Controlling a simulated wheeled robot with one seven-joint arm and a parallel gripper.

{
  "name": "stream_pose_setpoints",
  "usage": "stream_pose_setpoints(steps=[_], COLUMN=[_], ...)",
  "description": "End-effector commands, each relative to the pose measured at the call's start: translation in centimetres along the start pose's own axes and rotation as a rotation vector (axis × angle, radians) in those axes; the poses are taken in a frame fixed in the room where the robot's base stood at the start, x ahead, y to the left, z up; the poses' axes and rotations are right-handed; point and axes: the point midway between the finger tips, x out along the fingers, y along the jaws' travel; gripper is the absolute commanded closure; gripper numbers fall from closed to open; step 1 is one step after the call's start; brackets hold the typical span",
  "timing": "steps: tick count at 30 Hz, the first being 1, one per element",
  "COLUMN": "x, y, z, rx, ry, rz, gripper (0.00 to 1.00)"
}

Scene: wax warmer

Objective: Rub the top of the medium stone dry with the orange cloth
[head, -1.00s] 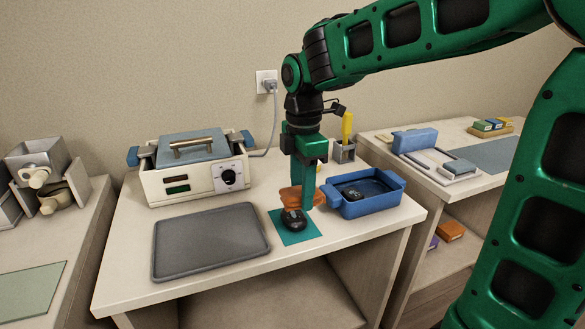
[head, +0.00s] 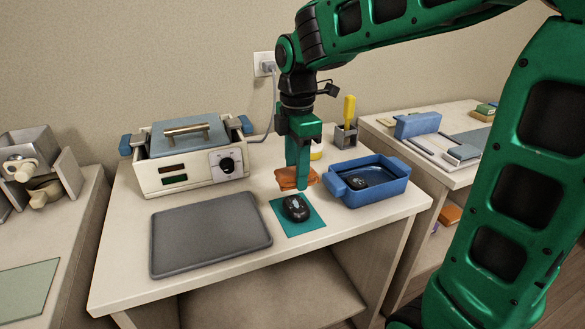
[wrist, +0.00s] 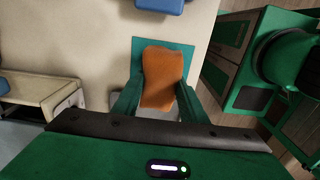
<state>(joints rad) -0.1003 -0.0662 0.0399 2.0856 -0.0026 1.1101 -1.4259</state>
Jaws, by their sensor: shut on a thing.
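My gripper (head: 299,186) is shut on the orange cloth (head: 290,179), which bulges out to both sides of the fingers. The cloth also fills the space between the fingers in the wrist view (wrist: 162,75). A dark, shiny stone (head: 296,208) with pale marks on its top lies on a teal mat (head: 316,222). The cloth is just behind the stone in the head view and apart from it; its exact height is hard to tell. In the wrist view the cloth hides the stone. Another dark stone (head: 355,181) is in the blue tub (head: 393,187).
A grey tray (head: 209,234) lies to the left of the mat. A cream warmer (head: 203,176) with a blue-grey lid (head: 187,142) stands at the back left. A holder (head: 345,136) with a yellow-handled tool (head: 348,109) is behind the tub.

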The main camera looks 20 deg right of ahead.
Motion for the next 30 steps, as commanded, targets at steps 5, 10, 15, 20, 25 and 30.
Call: stream_pose_setpoints(steps=[5, 10, 15, 20, 25, 30], x=[1.6, 3.1, 4.1, 4.5, 4.5, 4.5], y=[-0.1, 0.0, 0.0, 0.0, 0.0, 0.0], z=[0.0, 0.0, 0.0, 0.0, 0.0, 0.0], rx=[0.001, 0.001, 0.000, 0.000, 0.000, 0.000], ry=[0.000, 0.000, 0.000, 0.000, 0.000, 0.000], rz=[-0.002, -0.001, -0.001, 0.000, 0.000, 0.001], gripper=[0.80, 0.80, 0.80, 0.80, 0.80, 0.80])
